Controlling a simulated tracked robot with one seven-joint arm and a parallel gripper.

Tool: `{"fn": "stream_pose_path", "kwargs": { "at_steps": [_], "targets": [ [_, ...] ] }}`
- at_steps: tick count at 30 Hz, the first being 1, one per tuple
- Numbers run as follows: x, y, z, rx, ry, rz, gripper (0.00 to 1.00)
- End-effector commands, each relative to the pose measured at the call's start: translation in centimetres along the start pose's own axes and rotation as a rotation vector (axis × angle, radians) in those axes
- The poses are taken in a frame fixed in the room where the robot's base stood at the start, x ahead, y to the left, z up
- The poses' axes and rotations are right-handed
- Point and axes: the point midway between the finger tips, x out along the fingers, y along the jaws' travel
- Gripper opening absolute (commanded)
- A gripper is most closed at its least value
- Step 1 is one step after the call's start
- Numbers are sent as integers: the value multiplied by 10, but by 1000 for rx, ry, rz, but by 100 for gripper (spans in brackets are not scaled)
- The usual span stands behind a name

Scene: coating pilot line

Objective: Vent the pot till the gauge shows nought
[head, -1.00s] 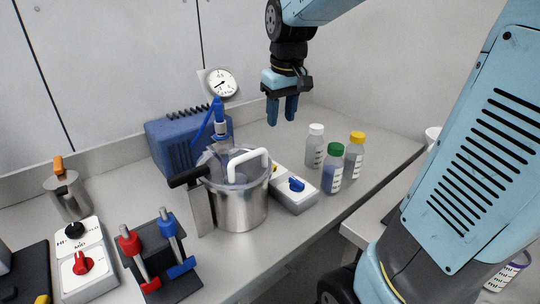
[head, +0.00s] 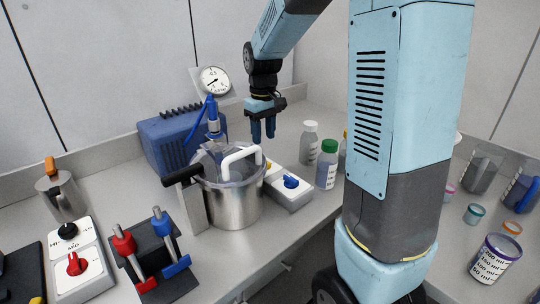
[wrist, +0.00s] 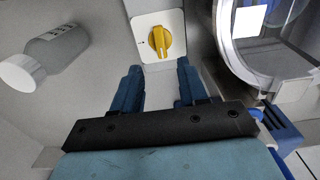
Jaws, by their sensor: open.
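The steel pot (head: 235,207) stands on the bench with a clear lid and a white handle (head: 241,156) over it. The round white gauge (head: 213,80) is on a plate behind it; its dark needle slants, but the reading is too small to tell. My gripper (head: 263,138) is open and empty, above the bench, behind and right of the pot. In the wrist view a yellow knob (wrist: 159,41) on a pale box (wrist: 157,24) lies beyond my open fingers (wrist: 157,85), apart from them. A little yellow shows beside the blue knob (head: 291,182) in the head view.
A blue box (head: 165,145) stands behind the pot. Bottles with white (head: 310,126) and green (head: 329,146) caps stand to the right. A red-knob control box (head: 80,260) and a stand with red and blue clamps (head: 150,250) are at front left.

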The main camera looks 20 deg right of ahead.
Motion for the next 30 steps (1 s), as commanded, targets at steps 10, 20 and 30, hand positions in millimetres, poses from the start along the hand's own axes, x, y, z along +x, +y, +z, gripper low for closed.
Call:
{"fn": "stream_pose_path", "kwargs": {
  "at_steps": [10,20,30],
  "targets": [
    [58,0,1,1,-3,-1,43],
    [81,0,0,1,-1,0,43],
    [81,1,0,2,0,0,35]
  ]
}}
